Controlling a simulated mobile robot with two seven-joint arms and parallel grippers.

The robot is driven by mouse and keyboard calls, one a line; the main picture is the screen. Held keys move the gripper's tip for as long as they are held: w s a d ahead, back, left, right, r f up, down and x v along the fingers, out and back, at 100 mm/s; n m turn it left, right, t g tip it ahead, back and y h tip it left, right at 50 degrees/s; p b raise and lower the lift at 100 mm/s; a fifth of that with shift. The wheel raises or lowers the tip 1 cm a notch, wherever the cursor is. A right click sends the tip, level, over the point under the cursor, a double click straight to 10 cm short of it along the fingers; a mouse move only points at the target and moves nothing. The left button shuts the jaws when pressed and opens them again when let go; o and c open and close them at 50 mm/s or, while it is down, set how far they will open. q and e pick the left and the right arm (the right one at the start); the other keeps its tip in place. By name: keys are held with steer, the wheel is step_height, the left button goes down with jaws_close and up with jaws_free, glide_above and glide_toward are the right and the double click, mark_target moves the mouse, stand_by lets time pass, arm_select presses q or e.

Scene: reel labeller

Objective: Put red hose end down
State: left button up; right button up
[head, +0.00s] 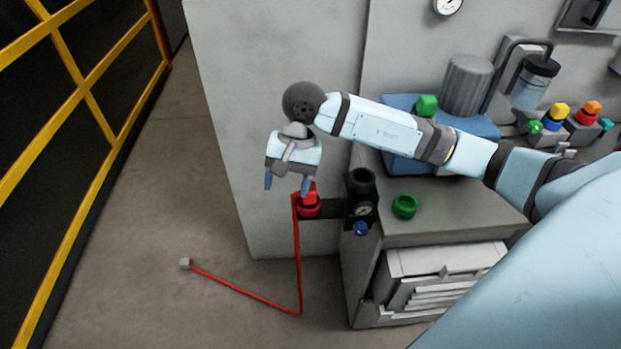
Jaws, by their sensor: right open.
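A thin red hose (299,260) hangs from beside the red fitting (309,204) at the left of the machine. It drops to the floor, then runs left along it to a small grey end piece (185,263). My right gripper (287,184) is open with its blue-tipped fingers pointing down. Its right fingertip overlaps the red fitting and the hose's upper end in the picture; I cannot tell whether they touch. Nothing shows between the fingers. My left gripper is not in view.
A black regulator with a gauge (363,210) and blue knob (361,229) sits right of the fitting. A green ring (405,205) lies on the grey cabinet (440,222). A yellow-framed fence (88,108) stands left. The floor between is mostly clear.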

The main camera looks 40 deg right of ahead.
steer(key=s+a+r+m+y, duration=0.1)
steer(key=s+a+m+y, duration=0.2)
steer(key=a+m+y, duration=0.35)
steer(key=s+a+m+y, duration=0.3)
steer(key=a+m+y, duration=0.2)
steer(key=a+y, duration=0.25)
steer(key=d+f+n+t+h, duration=0.3)
steer(key=f+n+t+h, duration=0.5)
steer(key=n, duration=0.8)
steer(key=d+f+n+t+h, duration=0.5)
steer(key=n+t, duration=0.4)
steer(key=n, duration=0.6)
steer(key=s+f+m+g+h, duration=0.1)
steer(key=s+f+m+g, duration=0.4)
steer(key=s+f+m, duration=0.4)
step_height(320, 180, down, 3)
steer(key=shift+s+d+f+h, duration=0.2)
steer(key=shift+s+d+h, duration=0.1)
steer(key=shift+d, duration=0.05)
